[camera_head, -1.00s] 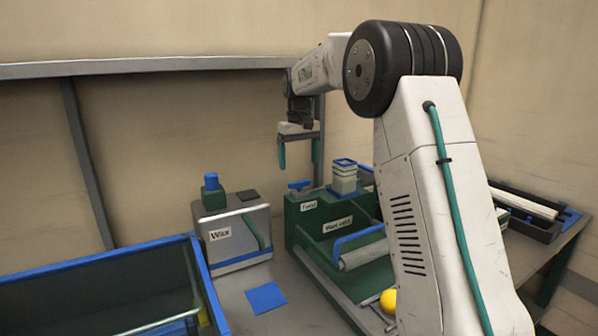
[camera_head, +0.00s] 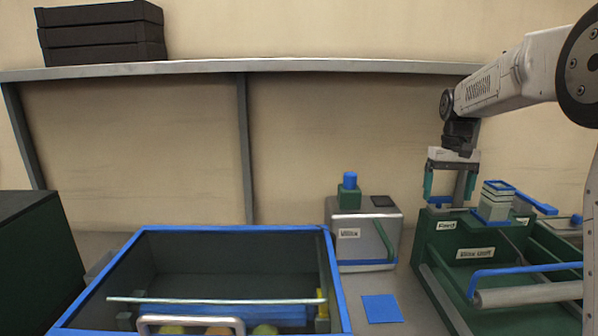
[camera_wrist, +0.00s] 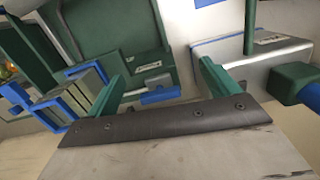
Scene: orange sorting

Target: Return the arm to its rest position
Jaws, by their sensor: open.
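My gripper (camera_head: 450,185) hangs from my arm at the right of the head view, fingers pointing down. Its two green fingers are apart with nothing between them. It is in front of the back wall, close to the green feed machine (camera_head: 437,250) and its stack of pale blocks with blue edges (camera_head: 495,200). In the wrist view the open fingers (camera_wrist: 160,88) show over the machine and the grey wax box. Whether the fingers touch the machine cannot be told.
The grey wax box (camera_head: 345,220) with a green and blue knob stands left of the machine. A blue-rimmed bin (camera_head: 335,275) holds several round fruits. A blue square (camera_head: 382,308) lies on the table. Black crates (camera_head: 100,38) sit on the shelf.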

